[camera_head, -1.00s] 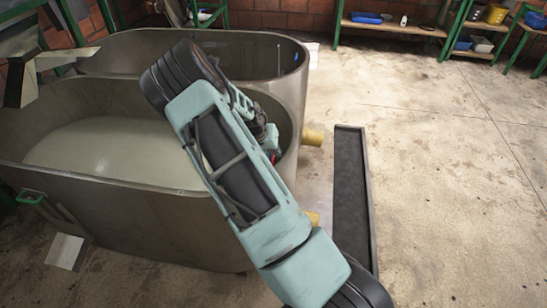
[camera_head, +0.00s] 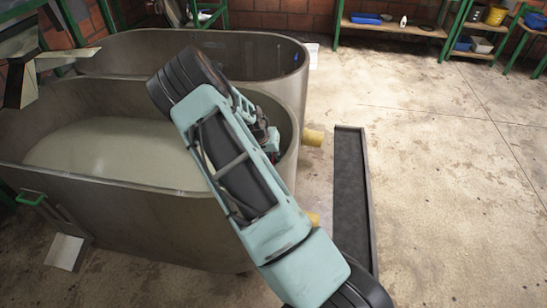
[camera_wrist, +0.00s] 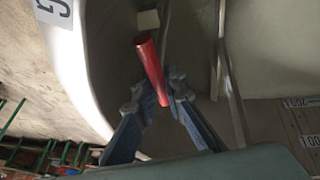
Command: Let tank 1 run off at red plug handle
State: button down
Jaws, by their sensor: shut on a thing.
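The red plug handle (camera_wrist: 151,66) shows in the wrist view as a red rod slanting up from between my fingers. My gripper (camera_wrist: 161,92) is shut on it, with one blue finger on each side. The rod's far end stands near a pale fitting on the wall. In the head view, the near tank (camera_head: 120,215) holds pale liquid (camera_head: 110,148), and my arm reaches over its right end. My gripper there is mostly hidden behind the arm. I cannot read which tank is number 1.
A second tank (camera_head: 200,50) stands behind the near one. Yellow outlets (camera_head: 313,138) stick out at the tanks' right ends, beside a long dark floor channel (camera_head: 350,195). The floor to the right is clear. Green shelving (camera_head: 395,25) stands at the back.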

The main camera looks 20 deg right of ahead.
notch_tip(320, 180, up, 10)
jog(key=p, duration=0.4)
jog(key=c, duration=2.3)
grip_release()
jog(key=shift+f, duration=0.1)
jog(key=shift+o, duration=0.2)
jog(key=v, duration=1.2)
